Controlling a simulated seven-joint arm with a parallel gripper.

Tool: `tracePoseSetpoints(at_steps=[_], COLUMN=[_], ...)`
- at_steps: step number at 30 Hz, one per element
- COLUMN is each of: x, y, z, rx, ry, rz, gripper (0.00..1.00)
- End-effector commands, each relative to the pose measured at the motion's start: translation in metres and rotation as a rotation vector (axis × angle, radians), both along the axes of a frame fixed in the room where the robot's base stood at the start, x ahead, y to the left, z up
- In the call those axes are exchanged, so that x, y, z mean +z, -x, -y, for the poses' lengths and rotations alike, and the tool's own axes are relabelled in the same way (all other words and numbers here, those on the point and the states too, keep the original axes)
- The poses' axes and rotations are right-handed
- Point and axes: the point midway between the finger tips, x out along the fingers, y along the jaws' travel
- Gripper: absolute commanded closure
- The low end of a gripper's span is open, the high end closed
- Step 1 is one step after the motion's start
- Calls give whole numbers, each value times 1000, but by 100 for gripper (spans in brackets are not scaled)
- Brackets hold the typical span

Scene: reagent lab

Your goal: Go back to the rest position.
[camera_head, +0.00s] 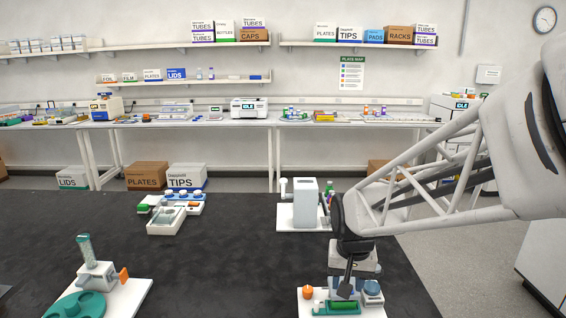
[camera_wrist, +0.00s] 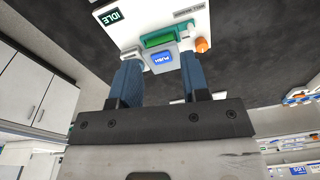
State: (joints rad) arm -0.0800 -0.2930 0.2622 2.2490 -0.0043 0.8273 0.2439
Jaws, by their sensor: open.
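My gripper (camera_head: 346,286) is at the front right of the dark table, over a small white device. In the wrist view its two blue fingers (camera_wrist: 158,70) stand apart with nothing held between them. The device (camera_head: 312,309) has a green block (camera_head: 344,307), an orange knob (camera_head: 308,292) and a blue round part (camera_head: 372,287). In the wrist view the device (camera_wrist: 128,22) lies beyond the fingertips, with a blue button marked PUSH (camera_wrist: 162,60) and a small IDLE display (camera_wrist: 110,16). I cannot tell how much gap there is between fingertips and device.
A white upright device (camera_head: 306,205) stands behind my gripper. A white tray unit (camera_head: 167,220) with blue-topped parts is at the back left. A stand with a teal disc (camera_head: 75,306) is at the front left. The middle of the dark table (camera_head: 225,265) is clear.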

Motion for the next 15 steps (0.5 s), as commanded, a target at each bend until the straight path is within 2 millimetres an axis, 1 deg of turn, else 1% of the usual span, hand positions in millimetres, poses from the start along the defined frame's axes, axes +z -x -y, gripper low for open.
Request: tracePoseSetpoints(at_steps=[1, 6, 15], x=[8, 28, 54], y=[11, 48, 114], z=[4, 14, 30], rx=[6, 32, 82], ry=[0, 5, 18], rz=[11, 37, 86], gripper=[58, 58, 58])
